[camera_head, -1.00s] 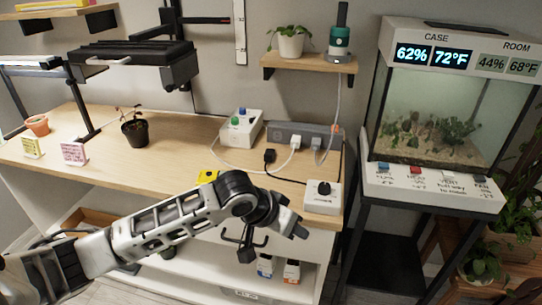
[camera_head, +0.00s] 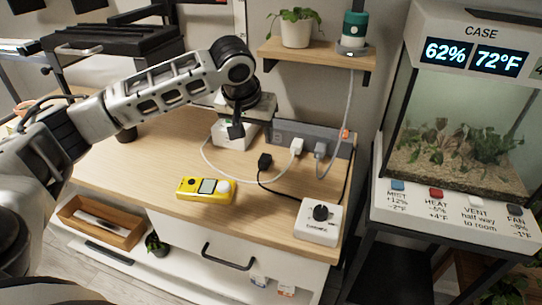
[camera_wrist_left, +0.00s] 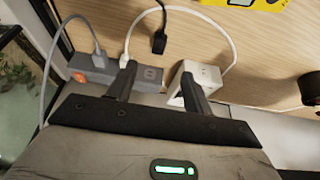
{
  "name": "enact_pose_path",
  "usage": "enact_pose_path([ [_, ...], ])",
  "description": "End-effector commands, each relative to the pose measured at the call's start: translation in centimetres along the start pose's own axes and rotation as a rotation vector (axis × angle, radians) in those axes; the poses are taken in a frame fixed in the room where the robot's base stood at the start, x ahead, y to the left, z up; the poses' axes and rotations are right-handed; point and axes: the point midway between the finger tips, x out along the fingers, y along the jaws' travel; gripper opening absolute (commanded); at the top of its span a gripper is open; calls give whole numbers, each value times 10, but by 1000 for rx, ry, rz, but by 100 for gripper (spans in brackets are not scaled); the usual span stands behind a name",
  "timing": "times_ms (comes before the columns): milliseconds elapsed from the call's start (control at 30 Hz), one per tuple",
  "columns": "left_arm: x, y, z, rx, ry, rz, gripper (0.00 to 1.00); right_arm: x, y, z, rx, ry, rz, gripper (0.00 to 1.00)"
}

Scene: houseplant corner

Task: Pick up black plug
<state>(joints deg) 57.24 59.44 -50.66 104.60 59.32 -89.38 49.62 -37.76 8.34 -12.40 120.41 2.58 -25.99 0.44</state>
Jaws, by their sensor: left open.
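The black plug (camera_head: 265,161) lies loose on the wooden tabletop (camera_head: 150,168), in front of the grey power strip (camera_head: 285,134). A black cable runs from it toward the white box with a black dial (camera_head: 320,221). In the left wrist view the plug (camera_wrist_left: 159,42) is at the top middle, beyond the fingertips.
A white plug (camera_head: 297,147) and a grey plug (camera_head: 320,150) sit at the strip, their cables crossing the tabletop. A yellow meter (camera_head: 206,190) lies at the front. A wall shelf (camera_head: 318,56) overhangs the back. The terrarium (camera_head: 460,130) stands at right.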

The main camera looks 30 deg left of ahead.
Motion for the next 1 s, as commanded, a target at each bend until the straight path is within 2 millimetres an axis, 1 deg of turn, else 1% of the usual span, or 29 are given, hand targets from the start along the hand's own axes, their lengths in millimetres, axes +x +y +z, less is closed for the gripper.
enact_pose_path([
  [33,13,0,2,0,-5,-1,51,0,-1,5,3,-7,-1,36],
  [100,28,0,1,0,-4,0,51,-2,-2,10,7,-17,-3,36],
  [200,50,0,1,0,-4,0,51,-3,-3,14,11,-24,-5,36],
  [300,68,1,0,1,-1,1,51,-2,-3,13,13,-20,-6,36],
  [400,79,1,0,1,0,2,51,-2,-3,11,14,-15,-6,36],
  [567,88,1,0,3,0,2,51,-2,-3,8,15,-7,-6,36],
  [667,100,1,-2,2,0,0,51,-2,-3,6,15,-4,-7,36],
  [833,126,1,-4,2,1,1,51,-1,-3,7,16,-3,-7,36],
  [900,133,1,-4,3,1,1,51,0,-3,7,17,-3,-7,36],
  [1000,137,1,-4,3,2,2,51,0,-3,7,17,-3,-7,36],
])
